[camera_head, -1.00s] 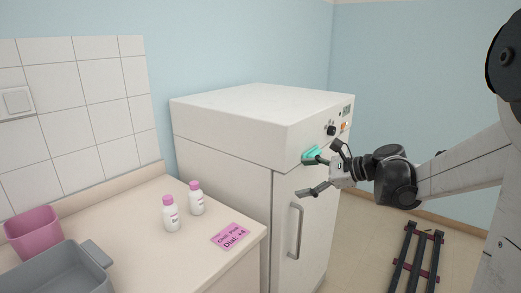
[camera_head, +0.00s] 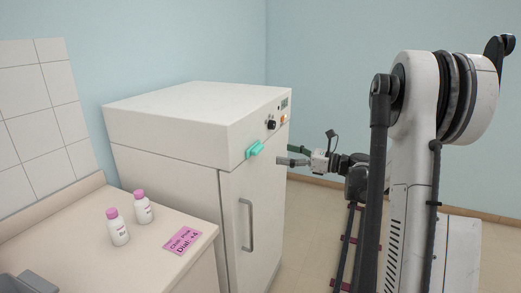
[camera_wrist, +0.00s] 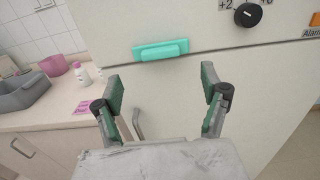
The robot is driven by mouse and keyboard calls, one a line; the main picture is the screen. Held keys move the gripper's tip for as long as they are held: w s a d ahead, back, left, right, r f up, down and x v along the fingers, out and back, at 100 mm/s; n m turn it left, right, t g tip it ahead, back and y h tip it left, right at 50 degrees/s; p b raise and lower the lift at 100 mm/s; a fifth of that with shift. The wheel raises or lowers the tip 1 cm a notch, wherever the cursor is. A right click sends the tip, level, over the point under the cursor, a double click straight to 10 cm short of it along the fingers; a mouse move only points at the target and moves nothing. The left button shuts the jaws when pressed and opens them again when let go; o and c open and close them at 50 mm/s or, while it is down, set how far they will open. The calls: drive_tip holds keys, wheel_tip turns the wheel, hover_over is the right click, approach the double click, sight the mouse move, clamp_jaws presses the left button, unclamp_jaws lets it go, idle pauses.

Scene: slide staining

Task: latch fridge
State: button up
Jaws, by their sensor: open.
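The white fridge (camera_head: 165,170) stands against the wall, and its front door (camera_head: 262,205) looks closed. A teal latch (camera_head: 255,149) sits on the front near the door's top edge, and it also shows in the wrist view (camera_wrist: 160,50), where it lies roughly level. The door's grey bar handle (camera_head: 247,225) is below it. My gripper (camera_head: 287,155) is in front of the fridge, to the right of the latch. In the wrist view my gripper (camera_wrist: 163,88) is open and empty, with its fingers apart below the latch; contact with the door cannot be told.
A dark dial (camera_wrist: 248,14) is on the panel right of the latch. Two white bottles with pink caps (camera_head: 118,227) and a pink note (camera_head: 183,240) are on the counter (camera_head: 150,260) left of the fridge. Dark floor rails (camera_head: 346,245) run at the right.

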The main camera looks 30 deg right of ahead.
sight(261, 149)
drive_tip(key=x, duration=1)
drive_tip(key=shift+c, duration=0.2)
drive_tip(key=c, duration=1.1)
